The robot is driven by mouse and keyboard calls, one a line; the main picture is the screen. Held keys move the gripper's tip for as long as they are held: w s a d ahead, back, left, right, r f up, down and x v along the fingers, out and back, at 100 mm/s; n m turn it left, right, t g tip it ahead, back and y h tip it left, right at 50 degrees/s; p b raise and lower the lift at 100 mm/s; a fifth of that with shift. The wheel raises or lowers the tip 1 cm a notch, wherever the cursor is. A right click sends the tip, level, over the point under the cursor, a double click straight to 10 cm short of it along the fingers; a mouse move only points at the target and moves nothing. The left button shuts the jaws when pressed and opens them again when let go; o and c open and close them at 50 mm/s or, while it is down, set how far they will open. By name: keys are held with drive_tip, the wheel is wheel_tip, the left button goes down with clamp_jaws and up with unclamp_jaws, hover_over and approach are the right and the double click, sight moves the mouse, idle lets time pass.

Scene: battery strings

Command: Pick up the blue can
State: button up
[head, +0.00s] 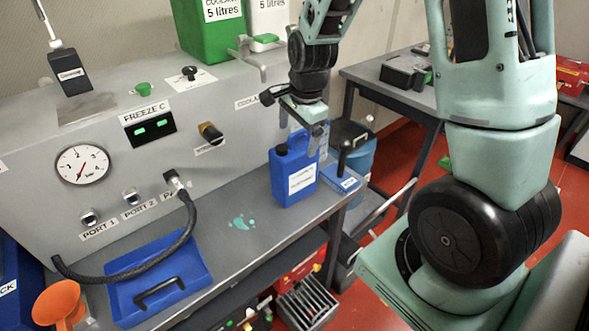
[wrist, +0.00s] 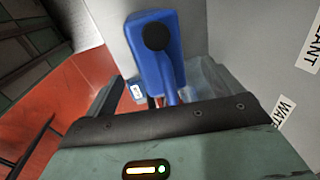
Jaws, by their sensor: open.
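The blue can (head: 293,175) is a jerrycan with a dark cap and a white label. It stands upright on the grey bench in the head view, near the bench's right end. My gripper (head: 310,130) is open, pointing down just above the can's top right part, by the handle. It partly hides the handle, and I cannot tell whether a finger touches it. In the wrist view the can (wrist: 146,55) is top centre, with its round black cap facing the camera and its handle reaching down toward the gripper's dark edge.
A small blue box (head: 342,178) lies right of the can. A grey panel (head: 225,120) with a gauge rises behind it. A blue tray (head: 185,262), black hose (head: 150,265) and orange funnel (head: 62,300) are at left.

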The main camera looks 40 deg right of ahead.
sight(295, 147)
drive_tip(key=shift+w+f+p, duration=0.2)
drive_tip(key=shift+f, duration=0.7)
drive_tip(key=shift+w+f+p, duration=0.15)
drive_tip(key=shift+f+p, duration=0.05)
drive_tip(key=shift+f, duration=0.7)
drive_tip(key=c, duration=1.3)
drive_tip(key=shift+w+r, duration=0.1)
drive_tip(key=shift+c, duration=0.2)
